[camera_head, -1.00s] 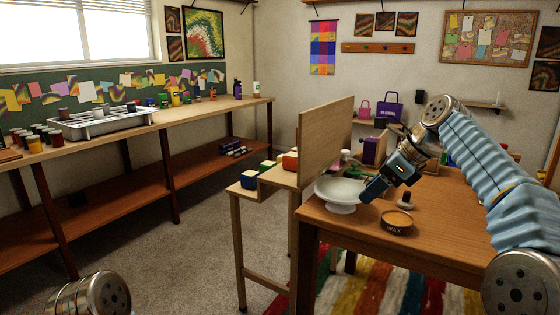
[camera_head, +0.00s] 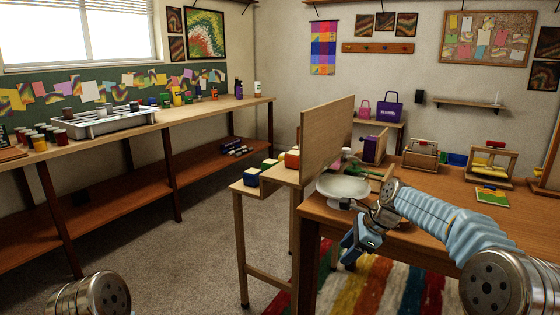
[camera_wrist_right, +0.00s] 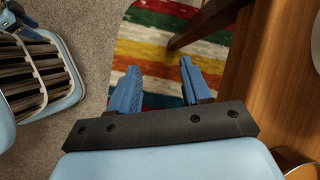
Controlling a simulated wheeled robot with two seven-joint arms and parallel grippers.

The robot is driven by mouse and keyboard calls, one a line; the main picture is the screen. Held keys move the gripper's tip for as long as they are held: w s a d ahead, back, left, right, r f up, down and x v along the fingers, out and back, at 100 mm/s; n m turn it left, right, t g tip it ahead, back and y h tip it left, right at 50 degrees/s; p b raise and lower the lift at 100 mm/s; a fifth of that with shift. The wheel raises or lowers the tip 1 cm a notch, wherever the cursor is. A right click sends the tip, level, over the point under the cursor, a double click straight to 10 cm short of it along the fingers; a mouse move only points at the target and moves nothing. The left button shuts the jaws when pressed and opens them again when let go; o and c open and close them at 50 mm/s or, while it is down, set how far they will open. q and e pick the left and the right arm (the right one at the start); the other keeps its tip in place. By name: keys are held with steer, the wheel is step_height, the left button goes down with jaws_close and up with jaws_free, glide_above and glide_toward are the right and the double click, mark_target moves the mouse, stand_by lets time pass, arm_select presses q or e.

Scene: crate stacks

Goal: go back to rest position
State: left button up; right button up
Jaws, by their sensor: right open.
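My right gripper (camera_head: 350,252) is in front of the near left corner of the wooden table (camera_head: 425,222), below the white bowl (camera_head: 343,188) in the head view. In the right wrist view, its two blue fingers (camera_wrist_right: 157,92) stand apart with nothing between them. The striped rug and a table leg show beyond them. My right arm covers part of the tabletop.
An upright wooden board (camera_head: 326,140) stands left of the bowl, by a small stepped stand with coloured blocks (camera_head: 251,176). Wooden frames (camera_head: 490,166) stand on the table's far side. A long bench (camera_head: 150,127) runs along the left wall. Grey carpet (camera_head: 200,240) is clear between.

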steer(key=s+a+f+n+g, duration=0.1)
steer(key=s+f+n, duration=0.25)
steer(key=f, duration=0.65)
steer(key=s+a+f+n+h, duration=0.1)
steer(key=s+a+f+n, duration=0.15)
steer(key=s+f, duration=0.45)
steer(key=s+f+n+g, duration=0.1)
steer(key=s+f+n, duration=0.15)
steer(key=f, duration=0.95)
steer(key=s+a+f+n, duration=0.2)
steer(key=s+f+n, duration=0.2)
steer(key=s, duration=0.6)
steer(key=s+a+f+n, duration=0.2)
steer(key=s+f+n, duration=0.2)
steer(key=s, duration=0.7)
steer(key=shift+f+n+g, duration=0.15)
steer(key=shift+n+g, duration=0.15)
steer(key=shift+n, duration=0.45)
